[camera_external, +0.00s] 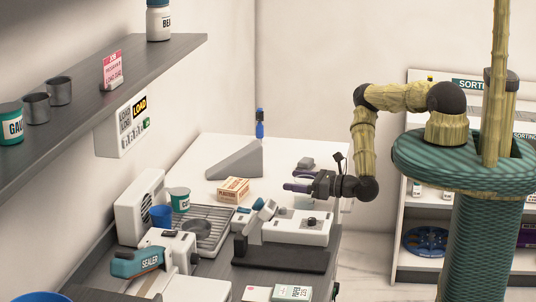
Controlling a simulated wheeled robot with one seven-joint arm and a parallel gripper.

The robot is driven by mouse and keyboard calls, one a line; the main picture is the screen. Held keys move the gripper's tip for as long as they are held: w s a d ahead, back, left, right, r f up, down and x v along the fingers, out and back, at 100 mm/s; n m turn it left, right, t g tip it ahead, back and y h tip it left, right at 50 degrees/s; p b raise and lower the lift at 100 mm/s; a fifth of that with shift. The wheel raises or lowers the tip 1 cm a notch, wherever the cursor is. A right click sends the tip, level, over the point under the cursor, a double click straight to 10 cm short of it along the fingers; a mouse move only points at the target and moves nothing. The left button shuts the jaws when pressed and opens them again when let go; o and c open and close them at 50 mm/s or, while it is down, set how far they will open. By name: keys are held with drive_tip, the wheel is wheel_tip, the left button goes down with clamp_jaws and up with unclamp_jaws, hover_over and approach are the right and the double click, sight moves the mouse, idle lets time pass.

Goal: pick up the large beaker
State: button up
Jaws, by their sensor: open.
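No thing in view is clearly marked as the large beaker. Beaker-like things are a blue cup (161,216) on the worktop by the white unit, and two dark metal cups on the wall shelf, a nearer one (36,109) and a farther one (59,92). My gripper (292,182) is at the end of my arm, over the right part of the white worktop. It points left, is open, and holds nothing that I can see. It is apart from all these cups, well to the right of the blue one.
A tan box (233,190), a grey wedge (233,161) and a blue upright item (260,124) stand left of my gripper. A white device (297,228) is below it. A sealer (140,262) and a green-white tub (180,199) stand farther left. The wall shelf (150,60) overhangs the left side.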

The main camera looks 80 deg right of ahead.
idle(0.3)
drive_tip(key=c, duration=1)
drive_tip(key=shift+r, duration=0.1)
drive_tip(key=shift+c, duration=0.2)
wheel_tip(320, 180, up, 10)
drive_tip(key=b, duration=0.1)
